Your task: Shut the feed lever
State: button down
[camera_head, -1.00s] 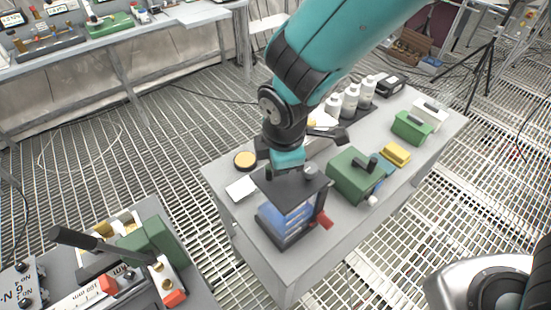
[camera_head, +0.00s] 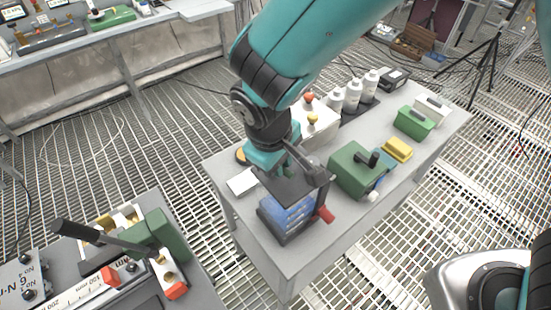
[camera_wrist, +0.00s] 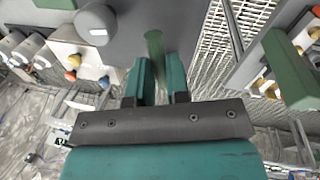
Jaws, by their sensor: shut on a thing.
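My gripper (camera_head: 283,170) is low over the dark top plate of the blue-fronted unit (camera_head: 286,216) on the middle bench. In the wrist view my gripper (camera_wrist: 159,82) has its teal fingers close together, shut on a narrow green bar (camera_wrist: 155,45), which appears to be the feed lever. The bar stands against a grey surface, with a round grey knob (camera_wrist: 96,23) to its left. In the head view my gripper and wrist hide the bar, so its angle is unclear.
A green box (camera_head: 355,172) with a black handle stands right of the unit. White bottles (camera_head: 352,95) and a white box with coloured knobs (camera_head: 318,122) stand behind. A long black-handled lever (camera_head: 85,236) is on the near-left bench. A white pad (camera_head: 242,182) lies left.

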jog(key=shift+s+f+m, duration=0.1)
jog(key=shift+s+m, duration=0.2)
jog(key=shift+m, duration=0.9)
jog(key=shift+a+g+h, duration=0.1)
jog(key=shift+g+h, duration=0.2)
jog(key=c, duration=1.1)
grip_release()
jog(key=shift+s, duration=0.1)
jog(key=shift+a+r, duration=0.1)
jog(key=shift+r, duration=0.3)
notch_tip(320, 180, up, 16)
jog(key=s+a+b, duration=0.1)
jog(key=a+b, duration=0.1)
jog(key=shift+s+a+r, duration=0.2)
jog(key=shift+s+a, duration=0.15)
jog(key=shift+a, duration=0.05)
